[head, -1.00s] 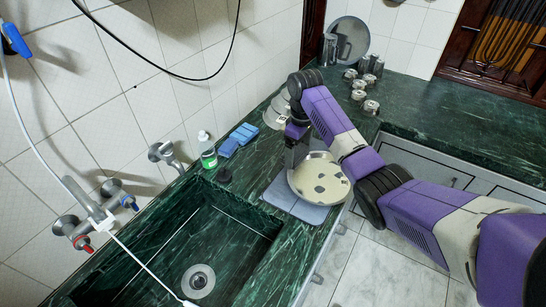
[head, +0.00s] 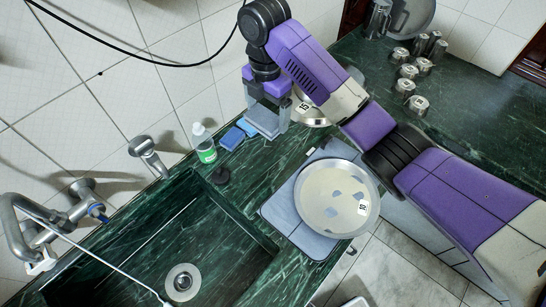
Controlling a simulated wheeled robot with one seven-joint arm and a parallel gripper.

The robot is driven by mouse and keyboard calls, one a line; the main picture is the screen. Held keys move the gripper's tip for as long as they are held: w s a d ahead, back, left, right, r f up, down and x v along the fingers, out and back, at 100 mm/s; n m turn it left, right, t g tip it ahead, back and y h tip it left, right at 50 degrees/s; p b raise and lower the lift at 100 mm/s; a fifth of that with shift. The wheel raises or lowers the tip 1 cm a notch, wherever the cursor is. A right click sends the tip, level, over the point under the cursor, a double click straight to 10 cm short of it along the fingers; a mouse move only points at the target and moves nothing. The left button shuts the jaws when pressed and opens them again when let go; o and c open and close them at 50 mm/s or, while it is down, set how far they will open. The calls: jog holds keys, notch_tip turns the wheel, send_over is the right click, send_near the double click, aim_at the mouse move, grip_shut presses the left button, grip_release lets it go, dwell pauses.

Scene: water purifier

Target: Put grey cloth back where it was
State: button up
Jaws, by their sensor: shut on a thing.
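My gripper (head: 268,106) is at the top middle of the head view, above the counter by the wall. It is shut on a flat, folded grey-blue piece, which looks like the grey cloth (head: 262,120). The cloth hangs just right of two small blue pads (head: 232,138). I cannot tell whether it touches the counter.
A large round metal plate (head: 335,198) rests on a grey-blue mat (head: 283,213) at the counter's front edge. A green-and-white bottle (head: 204,145) stands by the sink (head: 215,245). A metal dish (head: 312,119) is partly hidden behind my arm. Several metal tins (head: 405,87) stand at the right.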

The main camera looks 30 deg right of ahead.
jog(key=b, duration=0.4)
send_over(268, 163)
notch_tip(268, 163, down, 15)
jog(key=shift+d+r, duration=0.1)
jog(key=shift+r, duration=0.05)
jog(key=shift+f, duration=2.55)
jog(key=shift+f, duration=0.1)
jog(key=o, duration=0.7)
jog(key=shift+f, duration=0.1)
jog(key=shift+o, duration=1.1)
notch_tip(268, 163, up, 12)
jog(key=shift+r, duration=0.25)
